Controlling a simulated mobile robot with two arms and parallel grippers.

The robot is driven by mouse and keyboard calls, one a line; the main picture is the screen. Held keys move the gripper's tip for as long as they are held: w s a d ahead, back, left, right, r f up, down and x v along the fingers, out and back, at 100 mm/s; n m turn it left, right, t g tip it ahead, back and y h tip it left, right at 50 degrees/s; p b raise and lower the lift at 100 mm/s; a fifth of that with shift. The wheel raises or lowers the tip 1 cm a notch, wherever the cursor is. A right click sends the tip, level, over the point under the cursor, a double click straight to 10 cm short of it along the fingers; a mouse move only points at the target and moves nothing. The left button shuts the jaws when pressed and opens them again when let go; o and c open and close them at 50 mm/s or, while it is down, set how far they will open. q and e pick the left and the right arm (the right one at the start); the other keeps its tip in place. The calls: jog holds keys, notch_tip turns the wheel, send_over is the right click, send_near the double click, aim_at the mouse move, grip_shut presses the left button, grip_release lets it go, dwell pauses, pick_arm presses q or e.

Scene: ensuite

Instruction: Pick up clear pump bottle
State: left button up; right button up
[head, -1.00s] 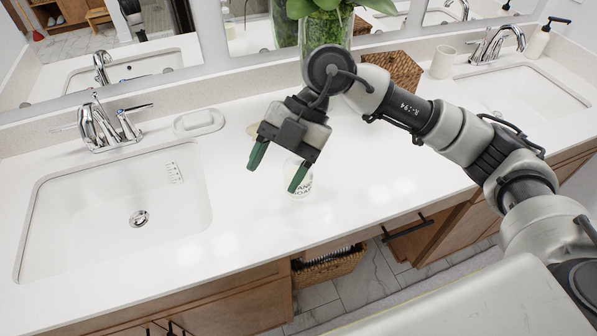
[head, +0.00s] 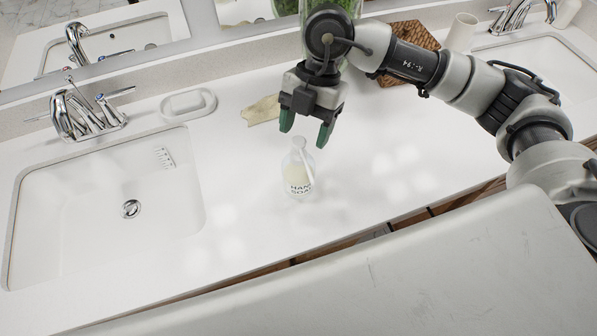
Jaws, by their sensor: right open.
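The clear pump bottle (head: 298,172) stands upright on the white counter, right of the left sink. It holds pale yellow liquid and has dark "HAND SOAP" lettering and a white pump top. My right gripper (head: 306,136) hangs just behind and above the bottle in the head view. Its two green fingers are spread and empty, and they point down towards the counter. I cannot tell whether a finger touches the bottle top. My left gripper does not show.
A beige flat item (head: 262,110) and a white soap dish (head: 188,104) lie behind. A left sink (head: 95,215) with chrome faucet (head: 88,115), a woven tray (head: 412,40), a white cup (head: 461,32) and a plant vase stand around. Counter right of the bottle is clear.

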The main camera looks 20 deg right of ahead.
aim_at(298, 151)
jog(key=shift+a+f, duration=0.15)
jog(key=shift+f, duration=0.2)
jog(key=p+x, duration=0.2)
jog(key=x, duration=0.1)
jog(key=shift+s+a+f, duration=0.15)
jog(key=shift+a+f, duration=0.05)
jog(key=shift+f, duration=0.05)
jog(key=shift+a+f, duration=0.1)
jog(key=shift+f, duration=0.3)
jog(key=shift+c, duration=1.3)
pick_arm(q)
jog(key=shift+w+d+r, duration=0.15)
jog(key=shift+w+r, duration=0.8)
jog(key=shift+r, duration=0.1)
pick_arm(e)
grip_shut()
